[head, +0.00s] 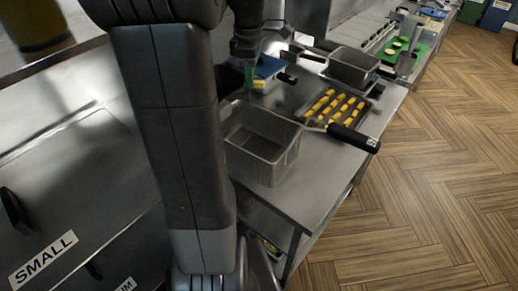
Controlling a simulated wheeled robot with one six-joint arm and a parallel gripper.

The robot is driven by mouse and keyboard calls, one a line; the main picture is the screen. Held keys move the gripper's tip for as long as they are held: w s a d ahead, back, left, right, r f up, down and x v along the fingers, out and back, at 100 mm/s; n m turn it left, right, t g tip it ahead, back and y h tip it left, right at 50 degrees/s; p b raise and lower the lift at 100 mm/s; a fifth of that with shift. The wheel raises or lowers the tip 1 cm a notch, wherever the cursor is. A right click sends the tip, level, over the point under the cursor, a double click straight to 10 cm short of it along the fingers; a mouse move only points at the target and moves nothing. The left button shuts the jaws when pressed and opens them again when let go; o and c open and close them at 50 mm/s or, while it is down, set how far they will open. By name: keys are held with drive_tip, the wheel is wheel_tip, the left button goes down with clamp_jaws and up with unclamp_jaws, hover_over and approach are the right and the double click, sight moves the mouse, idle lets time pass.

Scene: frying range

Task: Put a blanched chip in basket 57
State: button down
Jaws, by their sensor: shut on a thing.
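My gripper (251,79) is behind the near wire basket, close to a blue-topped item, with its fingers partly hidden. It is shut on a small yellow piece (259,84) that looks like a chip. Blanched chips (335,105) lie in rows on a dark metal tray (366,108) to the right of my gripper. An empty-looking wire basket (272,165) stands on the steel counter in front of my gripper. Its black handle (350,136) points right and bears a small white label too small to read. A second basket (352,66) stands farther back.
A blue-topped item (268,67) stands beside my gripper. A green board (408,50) with pale rounds lies at the far end. Drawers marked SMALL (43,258) are at left.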

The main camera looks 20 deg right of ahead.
drive_tip(key=shift+f, duration=0.45)
drive_tip(key=c, duration=1.3)
unclamp_jaws()
drive_tip(key=shift+c, duration=0.2)
drive_tip(key=shift+r, duration=0.15)
wheel_tip(320, 180, up, 14)
drive_tip(key=shift+f, duration=0.25)
